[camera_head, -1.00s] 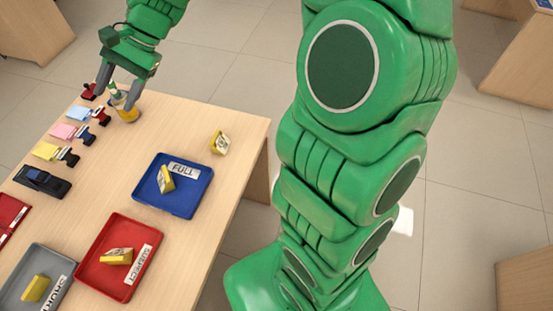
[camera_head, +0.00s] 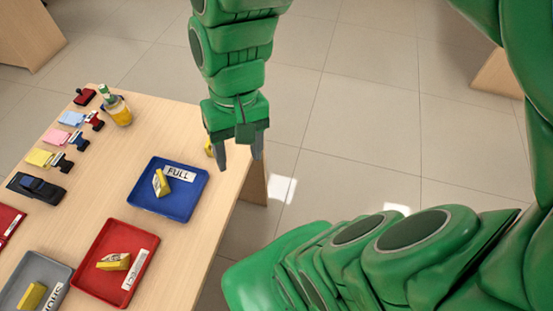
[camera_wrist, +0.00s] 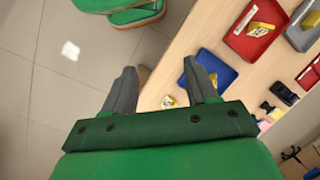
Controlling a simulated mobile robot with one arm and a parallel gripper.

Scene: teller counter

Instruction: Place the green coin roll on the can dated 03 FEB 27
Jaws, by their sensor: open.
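A yellow can-like container (camera_head: 121,115) stands at the back of the table, and a small green-topped piece (camera_head: 105,91) shows at its upper left. I cannot tell whether that piece is a coin roll or how it rests there. No date is readable on the container. My gripper (camera_head: 239,158) is open and empty over the table's right edge, well to the right of the container. In the wrist view my open fingers (camera_wrist: 160,70) have a yellow block (camera_wrist: 169,101) showing beyond them; the head view shows only a sliver of this block (camera_head: 209,147) beside my gripper.
A blue tray (camera_head: 188,205) marked FULL, a red tray (camera_head: 90,285) and a grey tray (camera_head: 58,272) each hold a yellow block. Pads and stampers line the table's left side, with a dark device (camera_head: 36,187). Bare tabletop (camera_head: 135,160) lies between the container and the blue tray.

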